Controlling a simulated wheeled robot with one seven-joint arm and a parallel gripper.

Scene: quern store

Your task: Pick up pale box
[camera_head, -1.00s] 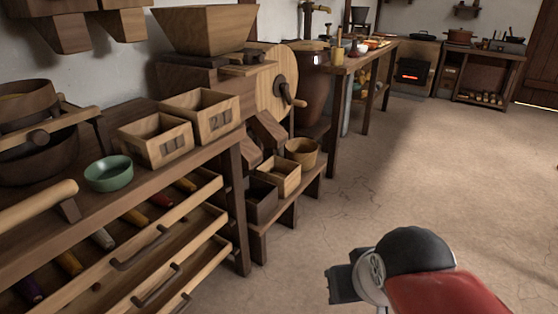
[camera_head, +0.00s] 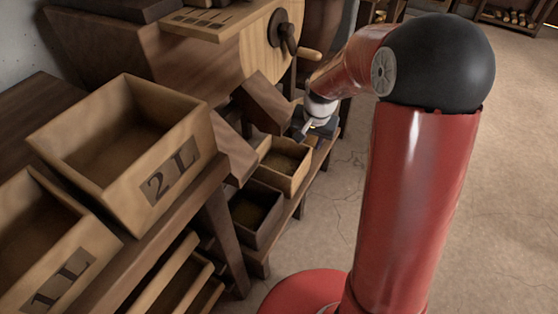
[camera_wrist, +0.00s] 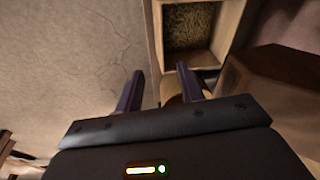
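The pale box (camera_head: 287,182) is a small open wooden box on the low bench, beside a darker box (camera_head: 256,222). Brown grainy stuff shows inside it. In the wrist view, a pale-rimmed box (camera_wrist: 229,38) that looks like the same one lies ahead of the fingertips, right of centre. My gripper (camera_wrist: 160,84) is open, with its two dark fingers apart and nothing held between them. In the head view my gripper (camera_head: 318,128) is just beyond the pale box, at the bench's far end. Any contact there cannot be made out.
Two larger wooden boxes marked 2L (camera_head: 172,178) and 1L (camera_head: 62,282) stand on the workbench at left. Sloping wooden chutes (camera_head: 266,102) hang close above the low bench. A round tub (camera_wrist: 174,98) shows partly behind my fingers. The floor at right is clear.

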